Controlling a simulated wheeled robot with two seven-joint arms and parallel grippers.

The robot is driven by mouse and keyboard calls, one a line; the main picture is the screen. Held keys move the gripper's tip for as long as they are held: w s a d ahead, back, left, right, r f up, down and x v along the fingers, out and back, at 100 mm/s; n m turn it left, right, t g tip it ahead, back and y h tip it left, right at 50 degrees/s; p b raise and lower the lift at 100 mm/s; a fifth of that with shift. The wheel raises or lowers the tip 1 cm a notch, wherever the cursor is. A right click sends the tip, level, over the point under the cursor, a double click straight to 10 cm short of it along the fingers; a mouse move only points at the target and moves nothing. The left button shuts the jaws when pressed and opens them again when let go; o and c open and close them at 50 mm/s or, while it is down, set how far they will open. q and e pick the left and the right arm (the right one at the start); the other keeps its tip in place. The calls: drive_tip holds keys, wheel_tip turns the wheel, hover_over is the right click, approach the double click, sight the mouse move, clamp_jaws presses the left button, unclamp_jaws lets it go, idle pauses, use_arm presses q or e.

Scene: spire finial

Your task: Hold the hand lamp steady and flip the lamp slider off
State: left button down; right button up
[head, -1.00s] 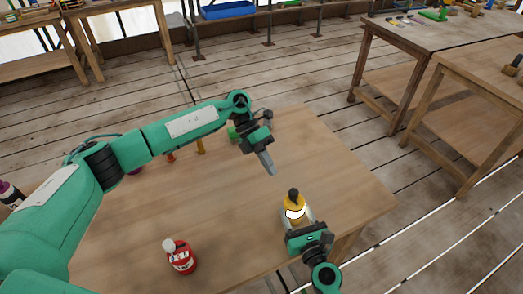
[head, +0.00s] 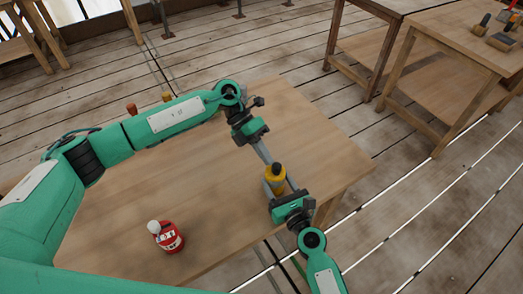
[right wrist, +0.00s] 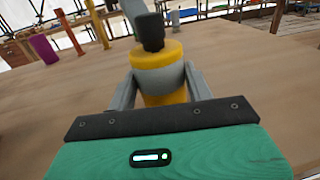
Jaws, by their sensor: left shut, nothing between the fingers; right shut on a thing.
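The hand lamp (head: 274,176) is a yellow cylinder with a black top and a grey middle band. It is upright near the table's right front edge. My right gripper (head: 279,190) is shut on it, and in the right wrist view the grey fingers flank the lamp (right wrist: 158,58). The band looks grey there, with no glow. My left gripper (head: 267,159) is shut and empty, its tips pointing down at the black top. A grey finger (right wrist: 134,10) shows beside the top in the right wrist view; I cannot tell whether it touches. The slider is not distinguishable.
Red (head: 132,109) and yellow (head: 166,97) pieces stand behind my left arm. A purple cup (right wrist: 43,48) shows in the right wrist view. The tabletop's (head: 310,140) far right is clear.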

use_arm(q)
drive_tip(key=shift+s+d, duration=0.35)
drive_tip(key=shift+s, duration=0.1)
drive_tip(key=w+a+f+v, duration=0.1)
drive_tip(key=f+v, duration=0.1)
drive_tip(key=v, duration=1.1)
drive_tip(key=shift+a, duration=0.3)
drive_tip(key=shift+w, duration=0.1)
use_arm(e)
drive_tip(key=o, duration=1.1)
drive_tip(key=shift+o, duration=0.2)
drive_tip(key=shift+s, duration=0.1)
